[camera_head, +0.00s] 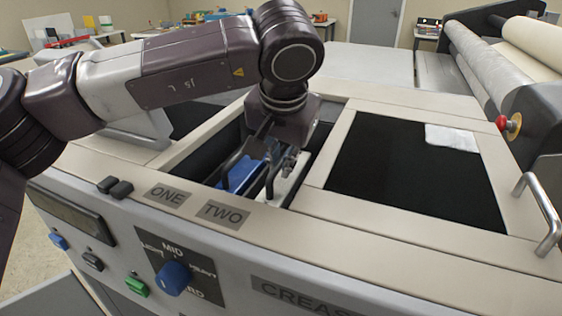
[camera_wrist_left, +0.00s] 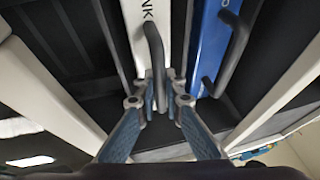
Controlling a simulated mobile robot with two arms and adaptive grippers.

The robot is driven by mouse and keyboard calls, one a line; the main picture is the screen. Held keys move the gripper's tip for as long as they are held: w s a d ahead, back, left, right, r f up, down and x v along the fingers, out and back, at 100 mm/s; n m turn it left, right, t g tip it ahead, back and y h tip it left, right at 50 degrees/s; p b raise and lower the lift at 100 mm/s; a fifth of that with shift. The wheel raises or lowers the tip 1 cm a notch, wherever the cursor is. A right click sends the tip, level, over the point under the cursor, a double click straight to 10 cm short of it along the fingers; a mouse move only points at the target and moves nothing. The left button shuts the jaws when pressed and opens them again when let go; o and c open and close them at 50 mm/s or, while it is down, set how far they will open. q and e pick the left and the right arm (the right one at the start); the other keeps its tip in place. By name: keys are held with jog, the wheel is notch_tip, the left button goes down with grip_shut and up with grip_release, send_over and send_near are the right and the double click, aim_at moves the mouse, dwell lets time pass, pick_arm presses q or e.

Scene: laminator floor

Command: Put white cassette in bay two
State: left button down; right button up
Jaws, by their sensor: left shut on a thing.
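The white cassette (camera_head: 287,184) sits low in the opening behind the label TWO (camera_head: 222,213), beside the blue cassette (camera_head: 238,175) on the side of the label ONE (camera_head: 167,195). How deep it is seated cannot be told. My left gripper (camera_head: 272,165) reaches down into the opening from above. In the left wrist view the gripper (camera_wrist_left: 160,100) is shut on the black handle of the white cassette (camera_wrist_left: 149,18). The blue cassette (camera_wrist_left: 213,45) stands to its right there, its own black handle free. My right gripper is not in view.
A dark panel (camera_head: 400,165) with a white cloth-like patch (camera_head: 452,137) lies right of the opening. A metal handle (camera_head: 541,215) and a red knob (camera_head: 502,123) are at the right. Rollers (camera_head: 480,65) stand behind. The front panel has a blue dial (camera_head: 174,277).

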pick_arm(q)
jog(key=shift+f, duration=0.4)
jog(key=c, duration=2)
grip_release()
jog(key=shift+o, duration=0.2)
